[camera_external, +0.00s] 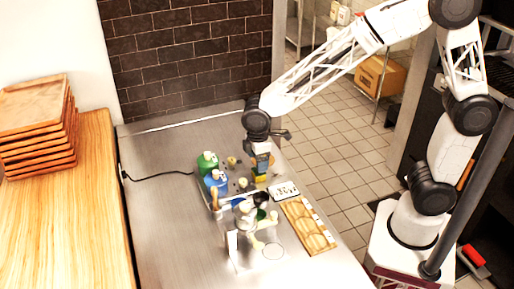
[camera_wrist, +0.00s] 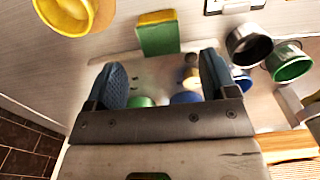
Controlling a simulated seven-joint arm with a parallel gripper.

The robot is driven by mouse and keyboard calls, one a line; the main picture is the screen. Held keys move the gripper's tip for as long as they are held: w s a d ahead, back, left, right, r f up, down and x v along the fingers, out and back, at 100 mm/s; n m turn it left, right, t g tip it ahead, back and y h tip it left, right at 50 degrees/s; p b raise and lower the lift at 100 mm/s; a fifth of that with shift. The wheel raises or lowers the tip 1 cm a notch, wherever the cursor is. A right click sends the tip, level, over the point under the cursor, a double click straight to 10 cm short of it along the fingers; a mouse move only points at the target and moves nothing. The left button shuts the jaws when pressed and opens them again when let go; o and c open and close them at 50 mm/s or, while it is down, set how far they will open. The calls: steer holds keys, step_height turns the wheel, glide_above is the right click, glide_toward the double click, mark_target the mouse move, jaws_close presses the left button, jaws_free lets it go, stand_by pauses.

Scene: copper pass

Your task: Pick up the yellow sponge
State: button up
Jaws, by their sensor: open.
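The sponge (camera_wrist: 158,36) is a small block, yellow on its top edge and green on its face. In the wrist view it stands at the top centre, ahead of the gap between my fingers and apart from them. In the external view my gripper (camera_external: 261,169) points down over the steel counter, close to the clutter. A yellow patch at its tip there may be the sponge, but it is too small to tell.
A green bottle (camera_external: 208,163) and a blue bottle (camera_external: 216,182) stand left of my gripper. A wooden board (camera_external: 308,226) lies to the right. The wrist view shows a yellow bowl (camera_wrist: 70,14), a dark cup (camera_wrist: 250,46) and a green cup (camera_wrist: 290,64).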

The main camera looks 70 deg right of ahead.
steer(key=shift+f, duration=0.55)
steer(key=shift+s+d+f, duration=0.15)
steer(key=shift+f, duration=2.45)
steer(key=c, duration=1.1)
steer(key=shift+o, duration=0.2)
steer(key=shift+r, duration=0.2)
